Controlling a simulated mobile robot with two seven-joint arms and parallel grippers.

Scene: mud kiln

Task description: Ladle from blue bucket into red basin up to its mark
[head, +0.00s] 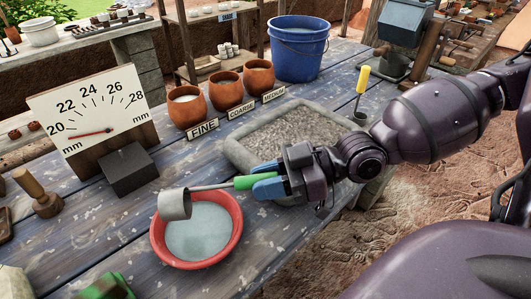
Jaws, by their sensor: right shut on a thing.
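My right gripper (262,183), with blue fingertips, is shut on the green handle (243,182) of a ladle. The ladle's grey cup (174,205) is over the left rim of the red basin (236,236), with its thin shaft running right to the handle. The cup looks tilted; its inside is hard to see. The basin stands on the blue plank table and holds pale grey liquid (200,235). I cannot make out a mark in it. My left gripper is not in view.
A stone trough (240,155) of gravelly material lies behind my gripper. Three clay pots (228,92) labelled fine, coarse and medium stand behind it. A dial gauge (98,115) with a dark block stands left. A yellow-handled tool (362,80) stands upright at right.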

